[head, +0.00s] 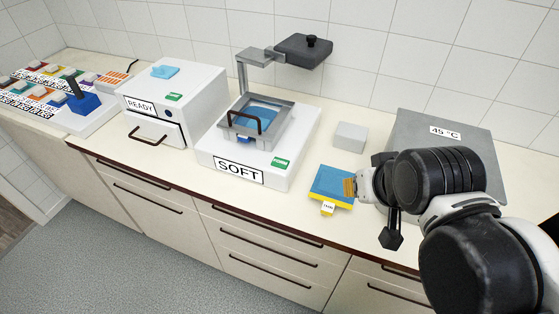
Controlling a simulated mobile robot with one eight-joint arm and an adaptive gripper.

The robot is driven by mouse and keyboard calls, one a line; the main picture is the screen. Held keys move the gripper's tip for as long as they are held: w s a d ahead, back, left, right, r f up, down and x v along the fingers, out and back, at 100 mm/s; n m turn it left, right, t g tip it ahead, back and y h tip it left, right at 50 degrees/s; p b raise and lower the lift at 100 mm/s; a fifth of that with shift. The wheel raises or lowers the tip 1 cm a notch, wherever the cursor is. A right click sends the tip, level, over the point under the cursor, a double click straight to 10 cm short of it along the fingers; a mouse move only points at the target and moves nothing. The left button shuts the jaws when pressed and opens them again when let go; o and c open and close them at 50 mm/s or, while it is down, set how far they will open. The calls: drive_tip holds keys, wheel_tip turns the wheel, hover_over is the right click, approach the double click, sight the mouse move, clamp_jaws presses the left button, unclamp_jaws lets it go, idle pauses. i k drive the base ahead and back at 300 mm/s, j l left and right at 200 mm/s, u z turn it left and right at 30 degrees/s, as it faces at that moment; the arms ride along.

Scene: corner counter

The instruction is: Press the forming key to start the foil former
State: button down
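The foil former is probably the white machine (216,158) labelled SOFT in the middle of the counter. A grey frame with a dark handle (247,118) holds a blue sheet (264,113) on it. A dark grey head (304,50) on a bent arm stands above and behind. A green key (281,163) with small, unreadable lettering sits at its front right corner.
A white READY box (177,90) with a green key (173,97) stands left. A blue-yellow block (331,186) and grey block (350,136) lie right of the former. A grey 45 °C box (410,125) is behind my arm. Coloured trays (45,90) are far left.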

sight(278, 162)
drive_tip(key=j+z, duration=0.25)
drive_tip(key=j, duration=0.25)
drive_tip(key=j+z, duration=0.2)
drive_tip(key=j, duration=0.3)
drive_tip(key=k+j+z, duration=0.1)
drive_tip(key=j+z, duration=0.15)
drive_tip(key=j, duration=0.2)
drive_tip(key=k+j+z, duration=0.2)
drive_tip(key=j, duration=0.3)
drive_tip(key=i, duration=0.1)
